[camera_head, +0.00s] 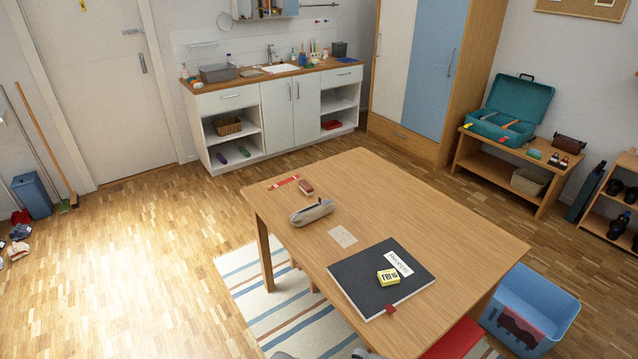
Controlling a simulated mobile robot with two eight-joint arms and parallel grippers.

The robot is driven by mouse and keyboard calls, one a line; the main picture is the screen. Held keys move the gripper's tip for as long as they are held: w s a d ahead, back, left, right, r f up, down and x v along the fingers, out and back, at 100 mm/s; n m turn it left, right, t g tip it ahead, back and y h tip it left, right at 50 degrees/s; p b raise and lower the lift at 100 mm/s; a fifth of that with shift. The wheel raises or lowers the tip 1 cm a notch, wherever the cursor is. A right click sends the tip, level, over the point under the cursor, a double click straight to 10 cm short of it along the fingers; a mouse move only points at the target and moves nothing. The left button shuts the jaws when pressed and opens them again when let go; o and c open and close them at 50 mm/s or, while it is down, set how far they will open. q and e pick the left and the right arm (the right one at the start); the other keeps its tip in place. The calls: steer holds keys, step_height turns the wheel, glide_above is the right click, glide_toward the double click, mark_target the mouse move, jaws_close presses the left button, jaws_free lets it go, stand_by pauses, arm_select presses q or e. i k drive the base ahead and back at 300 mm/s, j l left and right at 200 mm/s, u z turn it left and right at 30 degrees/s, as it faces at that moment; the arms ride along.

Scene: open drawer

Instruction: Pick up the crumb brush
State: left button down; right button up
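A small reddish-brown block-like item (306,187) with a pale edge lies near the far left end of the wooden table (425,222). It may be the crumb brush, but it is too small to be sure. No other thing on the table looks like a brush. Neither of my grippers can be made out. Only small grey shapes show at the bottom edge, and I cannot tell what they are.
Beside the item lie a red strip (284,182) and a grey pencil case (311,212). A paper slip (343,236) and a dark folder (362,293) with a yellow box (388,277) are nearer. A blue crate (545,290) stands right of the table.

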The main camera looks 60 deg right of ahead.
mark_target(306, 186)
steer(key=i+l+z, duration=0.1)
steer(key=i+z, duration=0.4)
steer(key=i, duration=0.2)
steer(key=i+j+z, duration=0.15)
steer(key=i+z, duration=0.3)
steer(key=i, duration=0.25)
steer(key=i+l+z, duration=0.2)
steer(key=i+z, duration=0.55)
steer(key=i+j+z, duration=0.1)
steer(key=i+z, duration=0.25)
steer(key=i, duration=0.15)
steer(key=i+l, duration=0.1)
steer(key=i, duration=0.3)
